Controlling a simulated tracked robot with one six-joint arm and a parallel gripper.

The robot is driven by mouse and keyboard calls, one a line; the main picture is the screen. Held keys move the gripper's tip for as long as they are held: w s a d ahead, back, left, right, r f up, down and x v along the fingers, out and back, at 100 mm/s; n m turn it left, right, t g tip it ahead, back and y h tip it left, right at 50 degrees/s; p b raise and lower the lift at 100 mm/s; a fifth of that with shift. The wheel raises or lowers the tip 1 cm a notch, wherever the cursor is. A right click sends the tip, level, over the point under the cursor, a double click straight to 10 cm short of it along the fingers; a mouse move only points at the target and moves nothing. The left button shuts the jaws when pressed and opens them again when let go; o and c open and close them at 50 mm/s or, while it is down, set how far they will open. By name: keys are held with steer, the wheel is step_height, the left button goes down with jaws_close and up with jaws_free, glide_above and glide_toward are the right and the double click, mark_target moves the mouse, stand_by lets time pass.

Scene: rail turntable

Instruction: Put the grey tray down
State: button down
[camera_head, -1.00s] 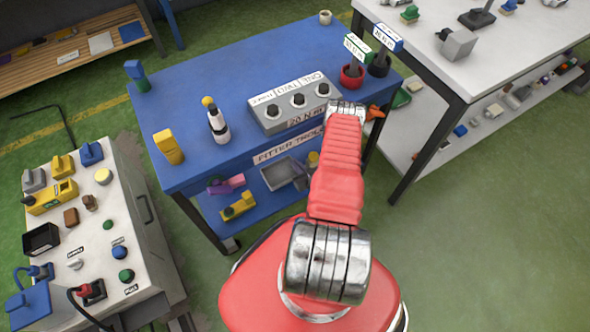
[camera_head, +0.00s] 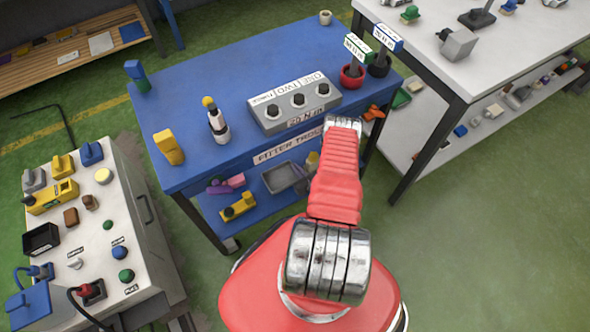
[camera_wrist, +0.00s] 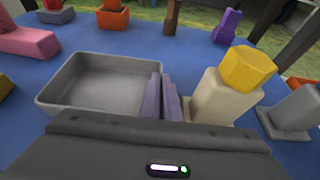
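The grey tray (camera_wrist: 95,85) is a shallow rectangular bin, empty, at left centre of the wrist view. It also shows on the lower blue shelf in the head view (camera_head: 283,177), partly hidden by my arm. My gripper (camera_wrist: 162,78) has its two narrow fingers close together at the tray's right wall, with that wall apparently between them. The tray looks level, at or just above the shelf; I cannot tell whether its bottom touches. The fingers are hidden in the head view.
A grey part (camera_wrist: 292,112) is further right. A pink block (camera_wrist: 25,42), an orange holder (camera_wrist: 112,18) and a purple part (camera_wrist: 228,26) lie around. The blue tabletop (camera_head: 240,70) overhangs the shelf.

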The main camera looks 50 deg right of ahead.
steer(key=c, duration=2)
jaws_free()
steer(key=v, duration=1.2)
steer(key=shift+a, duration=0.1)
